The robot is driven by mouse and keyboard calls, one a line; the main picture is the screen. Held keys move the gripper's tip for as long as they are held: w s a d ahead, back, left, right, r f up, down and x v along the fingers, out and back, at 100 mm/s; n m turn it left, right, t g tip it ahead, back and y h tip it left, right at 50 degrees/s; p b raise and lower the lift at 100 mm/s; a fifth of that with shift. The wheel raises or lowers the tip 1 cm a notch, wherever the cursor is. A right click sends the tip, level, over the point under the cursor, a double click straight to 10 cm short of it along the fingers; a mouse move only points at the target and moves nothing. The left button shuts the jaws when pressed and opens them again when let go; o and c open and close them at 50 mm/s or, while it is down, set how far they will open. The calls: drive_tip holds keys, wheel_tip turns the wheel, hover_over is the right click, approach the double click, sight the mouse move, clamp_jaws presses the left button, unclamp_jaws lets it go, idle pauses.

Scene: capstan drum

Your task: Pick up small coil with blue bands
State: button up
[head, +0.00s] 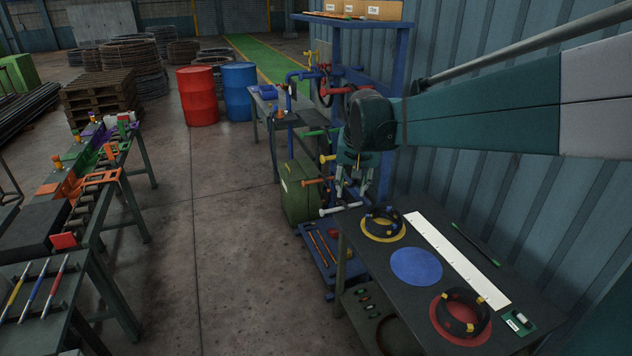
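A small dark coil (384,231) sits on a yellow disc (383,238) at the far left end of the dark table on the right. It shows small coloured bands, which look bluish, though their colour is hard to tell at this size. A second dark coil (484,324), with yellow marks, sits on a red disc (447,336) at the near end. My gripper (353,192) hangs fingers down, above and left of the first coil and apart from it. Its fingers look spread, with nothing seen between them.
An empty blue disc (416,267) lies between the two coils. A long white strip (458,258), a thin green-ended rod (476,245) and a small green block (518,323) lie to the right. A blue rack (346,50) with coloured pegs stands behind my gripper.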

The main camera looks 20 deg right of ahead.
drive_tip(key=w+d+f+m+g, duration=0.1)
drive_tip(key=w+d+f+m, duration=0.1)
drive_tip(key=w+d+f, duration=0.5)
drive_tip(key=m+g+b, duration=0.2)
drive_tip(key=m+g, duration=0.1)
drive_tip(key=m, duration=0.2)
approach(396, 223)
drive_tip(key=shift+w+d, duration=0.1)
drive_tip(key=shift+d, duration=0.1)
drive_tip(key=shift+d+f, duration=0.25)
drive_tip(key=shift+f, duration=0.1)
drive_tip(key=shift+d+f, duration=0.1)
drive_tip(key=shift+f, duration=1.15)
drive_tip(key=shift+f, duration=0.1)
drive_tip(key=shift+w+d+f+p, duration=0.1)
drive_tip(key=shift+f+p, duration=0.25)
drive_tip(key=shift+f, duration=0.9)
drive_tip(key=shift+w+d+f+p, duration=0.1)
drive_tip(key=shift+f+p, duration=0.2)
drive_tip(key=shift+f, duration=0.95)
